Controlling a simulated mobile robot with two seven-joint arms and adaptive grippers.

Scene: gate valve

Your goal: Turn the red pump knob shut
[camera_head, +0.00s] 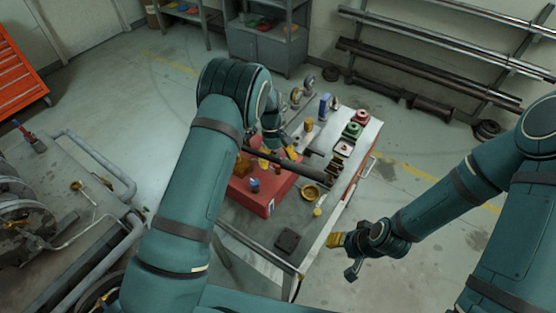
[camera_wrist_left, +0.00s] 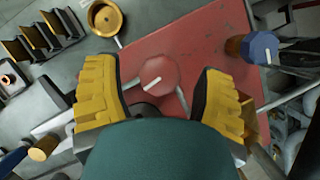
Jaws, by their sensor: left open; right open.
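The red knob (camera_wrist_left: 158,77) is round with a white pointer line and sits on the flat top of the red pump box (camera_wrist_left: 190,45). In the head view the red box (camera_head: 243,190) stands on the workbench; I cannot make out the red knob there, behind my left arm and hand. My left gripper (camera_head: 277,156) is over the box. In the left wrist view its yellow fingers (camera_wrist_left: 160,88) are spread wide on either side of the knob, with nothing held between them. My right gripper (camera_head: 336,241) is open and empty beyond the bench's right front edge.
A blue knob (camera_wrist_left: 261,47) stands at another part of the box. A brass ring-shaped bowl (camera_head: 309,192), a dark square block (camera_head: 289,239) and red and green knobbed parts (camera_head: 353,130) are on the bench. Pipe racks (camera_head: 430,60) line the wall.

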